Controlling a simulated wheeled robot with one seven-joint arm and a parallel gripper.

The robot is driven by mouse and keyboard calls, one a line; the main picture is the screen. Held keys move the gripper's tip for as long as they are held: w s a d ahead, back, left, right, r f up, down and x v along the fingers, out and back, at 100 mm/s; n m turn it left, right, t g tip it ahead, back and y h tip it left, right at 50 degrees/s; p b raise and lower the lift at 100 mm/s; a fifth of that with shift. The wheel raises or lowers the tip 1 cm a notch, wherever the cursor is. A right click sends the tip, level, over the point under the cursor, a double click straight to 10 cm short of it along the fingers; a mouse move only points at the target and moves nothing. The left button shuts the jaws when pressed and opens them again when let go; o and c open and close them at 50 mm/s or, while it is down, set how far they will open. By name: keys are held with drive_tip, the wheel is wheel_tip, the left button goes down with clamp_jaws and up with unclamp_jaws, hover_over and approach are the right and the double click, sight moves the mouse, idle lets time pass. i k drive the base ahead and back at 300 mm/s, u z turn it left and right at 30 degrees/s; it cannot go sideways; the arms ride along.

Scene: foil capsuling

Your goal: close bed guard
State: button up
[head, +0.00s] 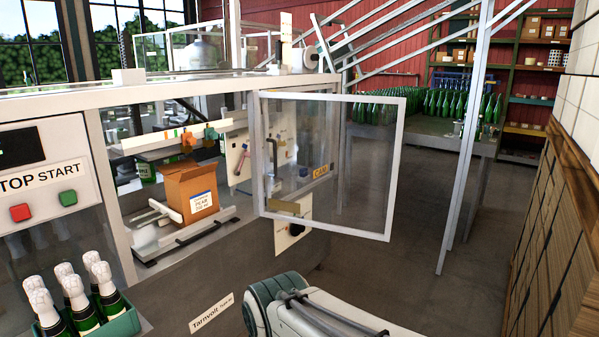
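The bed guard is a clear panel in a pale frame (398,165), hinged at its left edge on the machine front. It stands swung open, out to the right over the aisle. A small brass-coloured plate (284,207) sits low near its hinge side. The opening beside it shows a cardboard box (190,190) on the machine bed (222,217). Part of my arm shows at the bottom centre, below the guard and apart from it. My gripper is not in view.
A control panel (40,180) with red and green buttons is at the left. A green crate (122,327) of foil-topped bottles stands at lower left. A grey post (470,150) and a bottle table (425,127) are behind the guard. Stacked wooden crates (560,220) line the right. The floor (430,270) between is clear.

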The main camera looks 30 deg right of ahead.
sight(286, 206)
drive_tip(key=z, duration=2)
drive_tip(key=i, duration=4.85)
drive_tip(key=u, duration=4.1)
